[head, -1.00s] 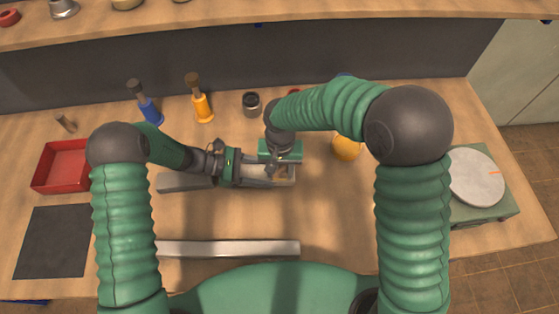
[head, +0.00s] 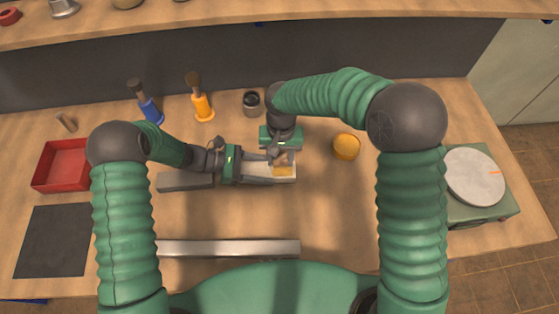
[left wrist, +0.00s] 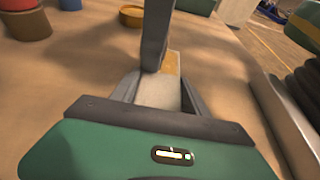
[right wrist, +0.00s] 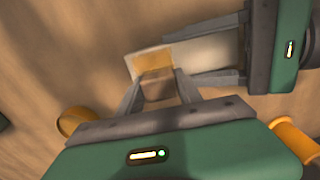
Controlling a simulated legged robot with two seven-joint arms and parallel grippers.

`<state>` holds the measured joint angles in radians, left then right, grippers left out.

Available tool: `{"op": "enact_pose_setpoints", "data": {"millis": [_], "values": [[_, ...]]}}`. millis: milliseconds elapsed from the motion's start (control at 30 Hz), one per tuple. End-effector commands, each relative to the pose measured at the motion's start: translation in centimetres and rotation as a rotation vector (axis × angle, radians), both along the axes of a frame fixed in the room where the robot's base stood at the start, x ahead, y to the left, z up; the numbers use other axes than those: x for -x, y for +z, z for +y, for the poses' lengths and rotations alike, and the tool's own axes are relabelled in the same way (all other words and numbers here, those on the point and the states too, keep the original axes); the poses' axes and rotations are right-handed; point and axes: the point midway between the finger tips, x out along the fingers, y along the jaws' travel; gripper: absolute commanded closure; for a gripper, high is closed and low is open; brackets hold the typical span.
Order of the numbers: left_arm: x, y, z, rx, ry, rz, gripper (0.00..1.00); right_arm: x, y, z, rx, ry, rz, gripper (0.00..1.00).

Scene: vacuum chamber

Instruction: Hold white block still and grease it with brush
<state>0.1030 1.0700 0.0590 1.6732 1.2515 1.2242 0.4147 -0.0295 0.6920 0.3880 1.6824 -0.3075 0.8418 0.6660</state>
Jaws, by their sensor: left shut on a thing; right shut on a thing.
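The white block (head: 258,172) lies on the table in front of me, with a yellow grease patch (head: 284,171) at its right end. My left gripper (left wrist: 158,95) is shut on the block's left part; the block also shows in the right wrist view (right wrist: 208,50). My right gripper (right wrist: 158,92) is shut on the brush (right wrist: 157,84), whose brown body shows between the fingers. It is at the block's greased end, coming from the far side. I cannot tell whether the bristles touch the block. A round yellow pot (head: 346,147) stands to the right.
A red tray (head: 62,166) and dark mat (head: 53,241) are at the left. A metal bar (head: 228,248) lies in front. A green device with a round plate (head: 474,176) is at the right.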

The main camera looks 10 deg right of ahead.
Motion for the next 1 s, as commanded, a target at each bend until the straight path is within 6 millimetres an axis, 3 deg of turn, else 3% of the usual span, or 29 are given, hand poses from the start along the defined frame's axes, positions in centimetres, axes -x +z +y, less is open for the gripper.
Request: {"op": "enact_pose_setpoints", "data": {"millis": [33, 233, 733, 1000], "values": [[0.9, -0.3, 0.1, 0.000, -0.018, 0.015, 1.00, -1.2, 0.5, -1.5, 0.006, -0.020, -0.031, 0.91], [0.8, -0.3, 0.2, -0.001, -0.014, 0.014, 1.00, 0.8, -0.5, -1.1, 0.007, -0.014, -0.026, 0.91], [0.5, -0.3, 0.2, -0.002, -0.010, 0.010, 1.00, 5.5, -0.4, -0.6, 0.006, -0.011, -0.021, 0.91], [0.5, -0.2, 0.1, -0.001, -0.010, 0.010, 1.00, 3.0, -0.4, -0.7, 0.005, -0.014, -0.020, 0.91]]}}
